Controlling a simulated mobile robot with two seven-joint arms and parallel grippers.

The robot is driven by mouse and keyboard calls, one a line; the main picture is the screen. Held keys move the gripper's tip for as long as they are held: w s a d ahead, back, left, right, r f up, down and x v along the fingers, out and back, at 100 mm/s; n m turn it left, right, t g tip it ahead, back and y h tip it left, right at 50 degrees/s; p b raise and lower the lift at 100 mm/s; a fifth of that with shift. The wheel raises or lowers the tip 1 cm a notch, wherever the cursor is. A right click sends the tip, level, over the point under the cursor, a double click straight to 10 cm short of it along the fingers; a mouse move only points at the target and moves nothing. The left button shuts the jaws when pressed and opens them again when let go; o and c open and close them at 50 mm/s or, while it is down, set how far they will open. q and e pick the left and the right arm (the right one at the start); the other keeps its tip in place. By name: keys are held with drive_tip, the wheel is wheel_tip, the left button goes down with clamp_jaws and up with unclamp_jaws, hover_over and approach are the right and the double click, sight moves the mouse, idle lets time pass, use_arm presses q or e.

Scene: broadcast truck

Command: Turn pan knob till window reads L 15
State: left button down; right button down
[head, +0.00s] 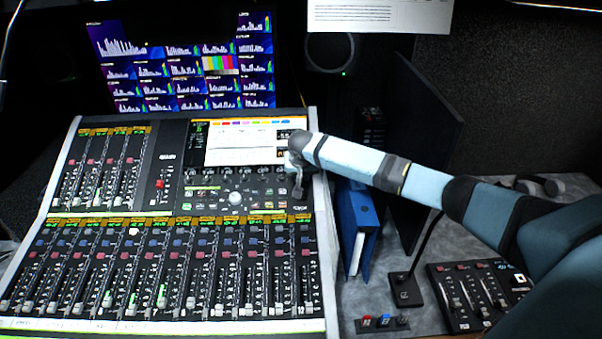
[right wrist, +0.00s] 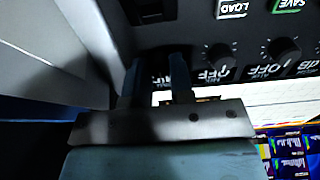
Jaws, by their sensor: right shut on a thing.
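The mixing console (head: 170,165) fills the left and middle of the head view. My right gripper (head: 296,158) is at the console's upper right edge, beside its screen. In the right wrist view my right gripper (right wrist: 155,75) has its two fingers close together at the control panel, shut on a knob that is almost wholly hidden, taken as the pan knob. Two dark knobs (right wrist: 217,56) (right wrist: 276,50) with upside-down OFF labels stand in the same row. Small dark windows (head: 284,134) show beside the screen; their reading is too small to tell. My left gripper is not in view.
The console screen (head: 245,147) is lit. A monitor wall (head: 180,65) stands behind. A blue binder (head: 358,215), a small switch box (head: 383,322) and a fader panel (head: 480,295) are to the right, under or near my right arm.

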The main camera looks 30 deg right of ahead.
drive_tip(key=shift+r+n+p, duration=0.15)
drive_tip(key=shift+n+p, duration=0.35)
drive_tip(key=shift+p, duration=0.2)
drive_tip(key=n+p, duration=0.5)
drive_tip(key=shift+n+p, duration=0.8)
drive_tip(key=shift+n, duration=0.1)
drive_tip(key=shift+a+n+p, duration=0.1)
drive_tip(key=shift+n+p, duration=0.35)
drive_tip(key=shift+n, duration=0.25)
drive_tip(key=shift+f+n+p, duration=0.2)
drive_tip(key=shift+n+p, duration=0.3)
drive_tip(key=shift+n, duration=0.6)
drive_tip(key=c, duration=1)
unclamp_jaws()
drive_tip(key=shift+r, duration=0.1)
drive_tip(key=b+v, duration=0.1)
drive_tip(key=v, duration=1.2)
drive_tip(key=shift+s+a+r, duration=0.1)
drive_tip(key=shift+s+r, duration=0.05)
drive_tip(key=shift+r, duration=0.15)
